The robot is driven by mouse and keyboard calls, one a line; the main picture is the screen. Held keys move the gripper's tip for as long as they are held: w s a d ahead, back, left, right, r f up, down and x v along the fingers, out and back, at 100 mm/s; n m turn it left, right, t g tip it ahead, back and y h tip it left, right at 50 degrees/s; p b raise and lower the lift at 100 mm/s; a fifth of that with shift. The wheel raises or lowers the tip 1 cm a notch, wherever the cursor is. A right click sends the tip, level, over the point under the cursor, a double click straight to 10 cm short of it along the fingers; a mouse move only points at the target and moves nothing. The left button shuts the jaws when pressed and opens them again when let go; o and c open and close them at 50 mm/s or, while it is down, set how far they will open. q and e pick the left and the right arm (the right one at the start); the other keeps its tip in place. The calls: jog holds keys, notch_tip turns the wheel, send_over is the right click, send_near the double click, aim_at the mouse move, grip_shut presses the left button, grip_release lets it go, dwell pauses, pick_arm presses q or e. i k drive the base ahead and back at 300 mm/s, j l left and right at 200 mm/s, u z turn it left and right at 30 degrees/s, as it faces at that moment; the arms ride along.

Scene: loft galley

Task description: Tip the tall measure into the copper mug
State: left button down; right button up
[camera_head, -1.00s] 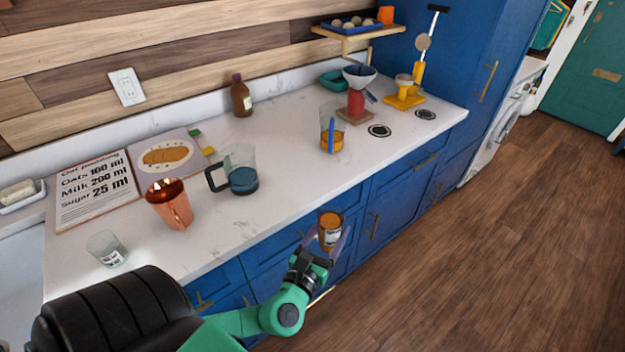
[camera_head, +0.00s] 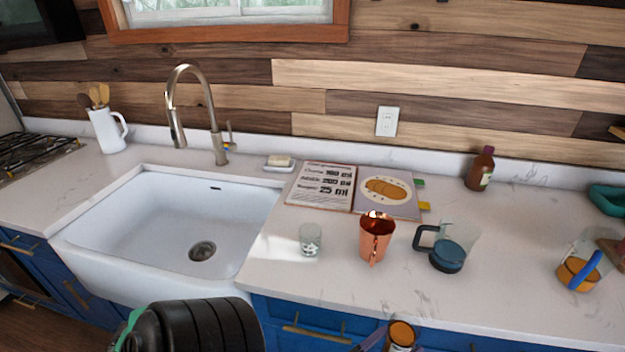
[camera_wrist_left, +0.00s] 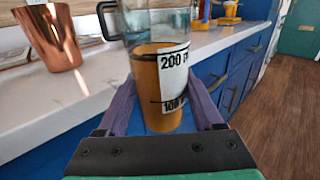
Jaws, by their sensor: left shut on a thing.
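The copper mug (camera_head: 374,240) stands upright on the white counter in the head view, and at the upper left of the left wrist view (camera_wrist_left: 50,40). The tall measure (camera_wrist_left: 162,72) is a clear vessel with a marked white scale and orange contents. My left gripper (camera_wrist_left: 163,103) is shut around it, a purple finger on each side, and holds it nearly upright in front of the counter edge. In the head view only the top of the measure (camera_head: 401,334) shows at the bottom edge. It is apart from the mug. My right gripper is not in view.
A small clear glass (camera_head: 310,239) stands left of the mug, and a dark-handled jug (camera_head: 447,257) with blue contents stands right. Behind are a recipe board (camera_head: 321,187) and a picture card (camera_head: 388,193). The sink (camera_head: 165,225) lies left. Another orange-filled vessel (camera_head: 577,274) stands right.

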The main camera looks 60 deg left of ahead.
aim_at(376, 228)
jog(key=u, duration=0.75)
